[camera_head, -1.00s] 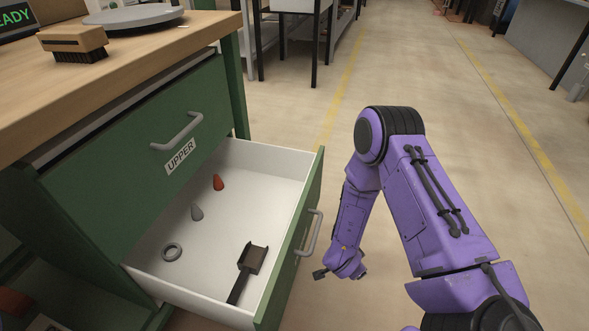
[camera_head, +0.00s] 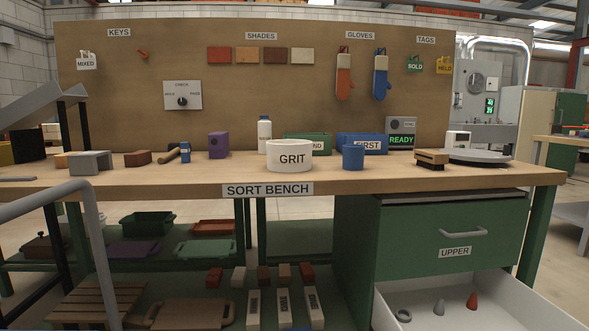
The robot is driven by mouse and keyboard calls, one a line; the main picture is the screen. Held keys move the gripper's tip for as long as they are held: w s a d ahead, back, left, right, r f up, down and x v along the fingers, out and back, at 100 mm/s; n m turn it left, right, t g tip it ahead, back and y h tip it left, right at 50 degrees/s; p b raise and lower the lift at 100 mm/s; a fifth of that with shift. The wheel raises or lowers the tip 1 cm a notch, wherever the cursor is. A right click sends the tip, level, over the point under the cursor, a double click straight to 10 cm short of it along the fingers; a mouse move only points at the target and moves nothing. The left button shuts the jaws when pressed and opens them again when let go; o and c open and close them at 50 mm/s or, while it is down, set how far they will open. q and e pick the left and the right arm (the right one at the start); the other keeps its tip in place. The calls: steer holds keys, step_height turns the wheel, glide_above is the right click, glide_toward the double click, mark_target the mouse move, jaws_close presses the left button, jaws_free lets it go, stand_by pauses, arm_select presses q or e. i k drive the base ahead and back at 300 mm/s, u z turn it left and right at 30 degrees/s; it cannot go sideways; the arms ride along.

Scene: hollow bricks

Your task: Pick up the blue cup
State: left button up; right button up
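The blue cup (camera_head: 353,158) stands upright on the wooden sort bench (camera_head: 210,183), near its front edge and right of the middle. It is just right of the white GRIT bowl (camera_head: 289,156) and in front of the blue FIRST bin (camera_head: 372,141), covering part of that bin. Neither of my grippers shows in the head view now, so I cannot see whether they are open or shut.
A brush (camera_head: 432,159) and a grey turntable (camera_head: 480,157) sit right of the cup. A white bottle (camera_head: 264,134) stands behind the bowl. The lower drawer (camera_head: 470,300) is pulled out under the bench's right side. A grey rail (camera_head: 88,225) rises at the left.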

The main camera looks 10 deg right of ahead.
mark_target(352, 155)
steer(key=z, duration=0.6)
steer(key=i, duration=0.35)
steer(key=z, duration=0.4)
